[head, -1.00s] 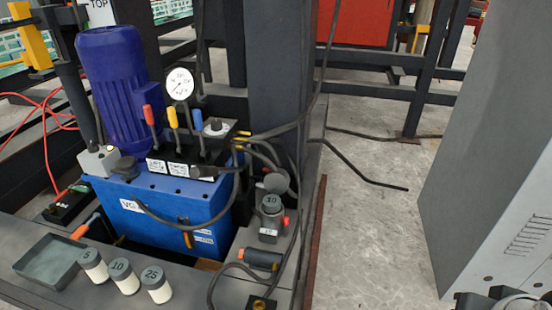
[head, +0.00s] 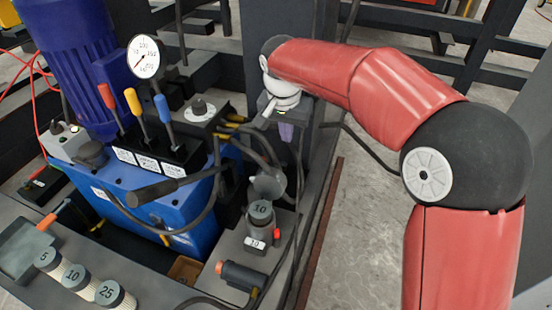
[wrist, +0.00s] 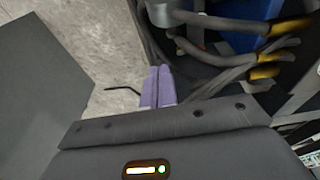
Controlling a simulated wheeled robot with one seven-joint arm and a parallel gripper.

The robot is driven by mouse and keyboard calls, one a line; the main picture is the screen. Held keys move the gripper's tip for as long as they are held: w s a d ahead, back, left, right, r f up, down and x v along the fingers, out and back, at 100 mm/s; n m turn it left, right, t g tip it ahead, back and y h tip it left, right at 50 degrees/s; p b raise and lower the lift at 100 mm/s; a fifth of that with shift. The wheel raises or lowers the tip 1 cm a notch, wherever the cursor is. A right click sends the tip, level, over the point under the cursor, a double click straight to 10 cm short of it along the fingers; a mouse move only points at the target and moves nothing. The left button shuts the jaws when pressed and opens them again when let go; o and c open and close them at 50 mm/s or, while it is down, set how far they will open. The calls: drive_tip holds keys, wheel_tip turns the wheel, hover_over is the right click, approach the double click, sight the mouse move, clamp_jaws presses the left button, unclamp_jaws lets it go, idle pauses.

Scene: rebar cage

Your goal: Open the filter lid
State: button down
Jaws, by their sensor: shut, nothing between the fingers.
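Black hoses (head: 265,150) with yellow ends run close left of my gripper. A blue tank (head: 160,205) with red, yellow and blue levers stands left. Several spare filters (head: 75,275) line the front ledge. A dark post rises behind my gripper.

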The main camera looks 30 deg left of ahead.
sight(272, 168)
drive_tip(key=a+f, duration=0.1)
drive_tip(key=f, duration=0.3)
drive_tip(key=a+f, duration=0.1)
drive_tip(key=f, duration=0.3)
drive_tip(key=w+a+f, duration=0.1)
drive_tip(key=f, duration=0.2)
drive_tip(key=shift+a+f+b, duration=0.25)
drive_tip(key=shift+f+b, duration=0.15)
drive_tip(key=shift+s+f+b, duration=0.1)
drive_tip(key=shift+s+b, duration=0.05)
drive_tip(key=shift+b, duration=0.5)
drive_tip(key=s+t+b, duration=0.1)
drive_tip(key=b, duration=0.2)
drive_tip(key=s+t+b, duration=0.1)
drive_tip(key=b, duration=0.2)
drive_tip(key=shift+s+r, duration=0.15)
drive_tip(key=shift+r, duration=0.2)
drive_tip(key=s+r+t+b, duration=0.1)
drive_tip(key=b, duration=0.2)
drive_tip(key=shift+d+t, duration=0.15)
drive_tip(key=shift+t, duration=0.15)
drive_tip(key=shift+r, duration=0.2)
drive_tip(key=shift+s+r, duration=0.1)
